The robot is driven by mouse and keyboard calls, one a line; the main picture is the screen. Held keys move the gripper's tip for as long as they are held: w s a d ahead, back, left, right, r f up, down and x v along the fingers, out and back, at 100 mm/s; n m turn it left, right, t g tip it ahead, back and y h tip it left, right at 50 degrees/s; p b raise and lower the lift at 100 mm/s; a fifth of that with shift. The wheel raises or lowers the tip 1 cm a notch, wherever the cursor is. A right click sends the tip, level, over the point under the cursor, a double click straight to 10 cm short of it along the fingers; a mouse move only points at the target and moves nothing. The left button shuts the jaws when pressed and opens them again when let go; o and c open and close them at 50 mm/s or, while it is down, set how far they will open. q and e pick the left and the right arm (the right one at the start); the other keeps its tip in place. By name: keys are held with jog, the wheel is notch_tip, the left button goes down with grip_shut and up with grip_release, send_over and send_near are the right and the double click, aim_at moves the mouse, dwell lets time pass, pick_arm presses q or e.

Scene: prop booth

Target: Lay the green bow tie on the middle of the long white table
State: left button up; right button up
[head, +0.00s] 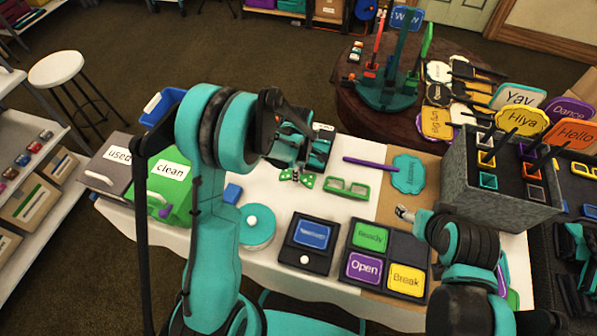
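The green bow tie (308,181) with pale dots is near the middle of the long white table (347,215), in the head view. My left gripper (294,168) points down right at the bow tie, and its fingers cover part of the tie's middle. I cannot tell whether the fingers are closed on it, or whether the tie touches the table. My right gripper (405,213) is low at the right over the cardboard-coloured board, mostly hidden by its own arm. Its opening cannot be made out.
A dark tray (319,156) stands just behind the bow tie. Green glasses (346,188) lie to its right, and a teal round box (257,228) is at front left. Green (168,183) and grey (117,163) boxes stand left. Sign trays fill the front; a grey holder (478,185) stands right.

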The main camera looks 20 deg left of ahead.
pick_arm(q)
jog(key=s+a+r+m+t+p, duration=0.15)
jog(key=s+r+m, duration=0.25)
jog(key=r, duration=0.7)
jog(key=s+r+m+t+p, duration=0.2)
jog(key=s+r+m, duration=0.2)
jog(key=r, duration=0.7)
jog(key=s+a+r+m+t, duration=0.1)
jog(key=s+r+m+t, duration=0.1)
jog(key=s+m, duration=0.7)
jog(key=shift+a+r+m+t, duration=0.15)
jog(key=shift+r+m+t, duration=0.2)
jog(key=shift+t, duration=0.5)
